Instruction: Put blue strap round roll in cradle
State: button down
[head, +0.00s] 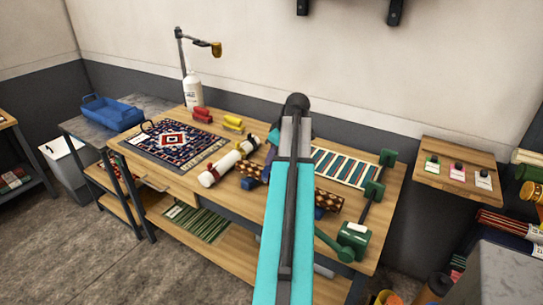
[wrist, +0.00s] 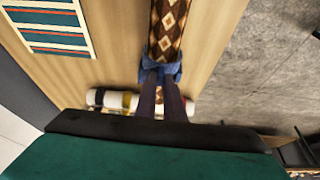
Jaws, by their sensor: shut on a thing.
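A brown, diamond-patterned roll (head: 328,199) lies on the table, partly behind my arm; it fills the upper middle of the wrist view (wrist: 166,28). Blue blocks of the cradle (head: 249,184) show under it at the left and right. In the wrist view my gripper (wrist: 160,72) is over the roll with its dark fingers close together. It is shut on a blue piece, apparently the blue strap (wrist: 147,75), which spreads to both sides over the roll. Whether it passes under the roll is hidden. My arm hides the fingers in the head view.
A white roll (head: 221,168) with a red band lies left of the cradle. Red coils (head: 203,115), yellow coils (head: 233,123) and a white bottle (head: 193,90) stand behind. A patterned rug (head: 172,142) lies left, a striped one (head: 343,168) right, beside green fittings (head: 375,190).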

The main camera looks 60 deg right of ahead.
jog(key=shift+f+b, duration=0.4)
jog(key=shift+f, duration=0.65)
jog(key=c, duration=1.8)
grip_release()
jog(key=b+v, duration=0.2)
jog(key=v, duration=1.1)
jog(key=shift+r, duration=0.35)
jog(key=shift+s, duration=0.1)
